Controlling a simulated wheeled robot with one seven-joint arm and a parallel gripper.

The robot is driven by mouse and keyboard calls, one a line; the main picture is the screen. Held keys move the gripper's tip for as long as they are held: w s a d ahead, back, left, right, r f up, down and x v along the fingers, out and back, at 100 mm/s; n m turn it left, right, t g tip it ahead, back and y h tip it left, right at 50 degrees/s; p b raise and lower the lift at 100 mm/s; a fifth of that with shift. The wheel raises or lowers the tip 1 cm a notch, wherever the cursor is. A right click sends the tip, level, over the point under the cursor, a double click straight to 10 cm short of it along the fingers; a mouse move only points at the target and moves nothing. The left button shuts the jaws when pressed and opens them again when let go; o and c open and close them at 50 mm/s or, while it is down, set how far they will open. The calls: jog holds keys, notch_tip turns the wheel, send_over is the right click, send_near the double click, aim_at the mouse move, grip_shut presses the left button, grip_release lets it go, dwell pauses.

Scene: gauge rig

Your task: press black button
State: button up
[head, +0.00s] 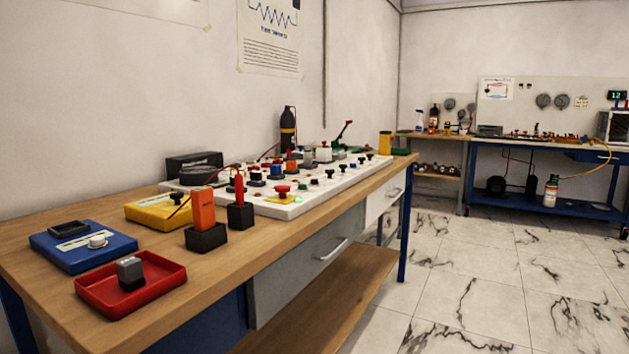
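A long white panel (262,209) lies on the wooden workbench. It carries a red button (282,190) near its front end. A yellow box (158,212) in front of the panel also has a black knob (177,197) on top. I cannot tell which of these is the task's black button. My gripper is not in view.
On the near end of the workbench (212,268) are a red tray (100,294) with a grey block, a blue box (70,257) with a white knob, an orange block (204,211) and a red-handled tool (240,190) in black holders. Marble floor (470,280) to the right is clear.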

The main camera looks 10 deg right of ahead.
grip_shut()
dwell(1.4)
